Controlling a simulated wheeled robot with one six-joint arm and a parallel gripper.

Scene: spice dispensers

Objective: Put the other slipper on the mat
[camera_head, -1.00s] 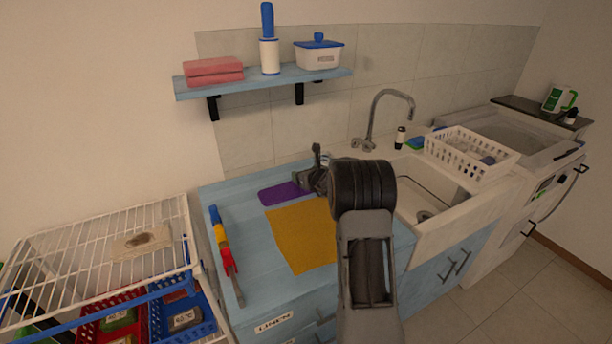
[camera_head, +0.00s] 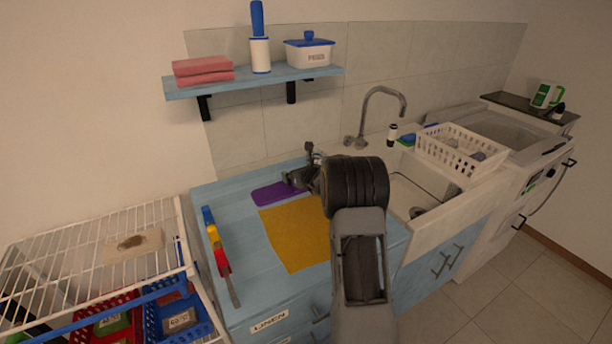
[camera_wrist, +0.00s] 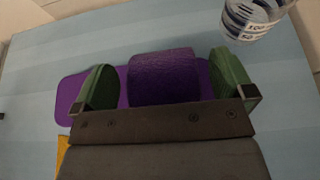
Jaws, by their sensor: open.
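My gripper (camera_head: 290,180) is low over the purple flat piece (camera_head: 268,193) on the blue counter. In the wrist view its two green-padded fingers are apart, one on each side of a darker purple, rounded, textured thing (camera_wrist: 163,78). This thing lies over the purple flat piece (camera_wrist: 72,90); I cannot tell for sure whether it is a slipper. A yellow-orange flat cloth or mat (camera_head: 298,235) lies in front of the purple piece. I cannot make out any other slipper; my arm hides part of the counter.
A clear marked cup (camera_wrist: 255,18) stands close beyond the right finger. A multicoloured tool (camera_head: 219,250) lies at the counter's left. A sink with a tap (camera_head: 380,105) and a white basket (camera_head: 455,150) are to the right. A shelf (camera_head: 260,80) hangs above.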

